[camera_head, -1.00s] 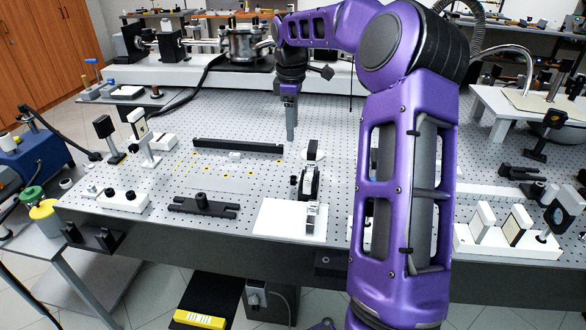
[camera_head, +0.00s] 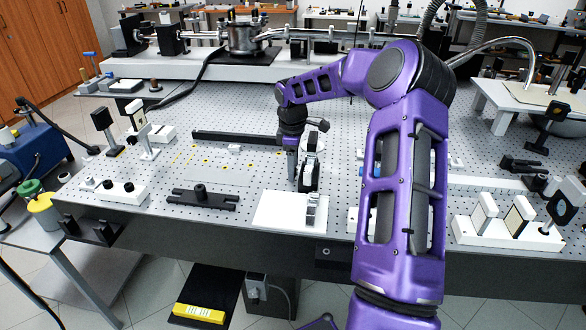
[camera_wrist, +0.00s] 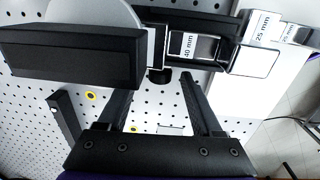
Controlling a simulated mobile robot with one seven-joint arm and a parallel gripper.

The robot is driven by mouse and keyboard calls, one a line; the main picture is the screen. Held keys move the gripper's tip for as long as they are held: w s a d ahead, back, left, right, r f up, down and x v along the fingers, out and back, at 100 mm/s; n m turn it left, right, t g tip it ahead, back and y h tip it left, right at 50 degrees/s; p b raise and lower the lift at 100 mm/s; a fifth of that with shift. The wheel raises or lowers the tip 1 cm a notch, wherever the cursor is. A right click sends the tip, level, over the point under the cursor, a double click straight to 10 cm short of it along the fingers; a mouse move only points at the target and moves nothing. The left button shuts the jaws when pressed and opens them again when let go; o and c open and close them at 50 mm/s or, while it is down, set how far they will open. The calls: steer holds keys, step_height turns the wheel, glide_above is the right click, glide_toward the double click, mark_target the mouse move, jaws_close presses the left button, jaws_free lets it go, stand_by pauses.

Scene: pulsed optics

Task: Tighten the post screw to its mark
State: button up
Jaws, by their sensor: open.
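A black post holder (camera_head: 309,176) stands upright near the middle of the bench, beside a white plate. In the wrist view the post holder (camera_wrist: 200,48) carries a "40 mm" label, and a small black knob (camera_wrist: 160,77), apparently the post screw, sticks out of its side. My gripper (camera_head: 292,178) is low at the left side of the holder. In the wrist view my gripper (camera_wrist: 156,84) is open, its two fingers pointing at the knob, which lies between the tips. Whether they touch it I cannot tell. The mark is not distinguishable.
A large black block (camera_wrist: 70,55) lies close ahead of my fingers in the wrist view. The white plate (camera_head: 275,210) lies in front of the holder. A black rail (camera_head: 225,136) and a black clamp base (camera_head: 202,199) lie to the left.

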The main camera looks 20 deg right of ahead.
steer(key=shift+f, duration=0.4)
jaws_close()
steer(key=t+h+b, duration=0.1)
steer(key=b, duration=0.2)
steer(key=shift+s+a+f, duration=0.1)
steer(key=shift+f, duration=0.1)
steer(key=t+b, duration=0.1)
steer(key=b, duration=0.1)
steer(key=shift+a+r+t+h+b, duration=0.1)
steer(key=shift+r+t+h+b, duration=0.05)
steer(key=shift+t+h+b, duration=0.2)
steer(key=shift+r, duration=0.1)
jaws_free()
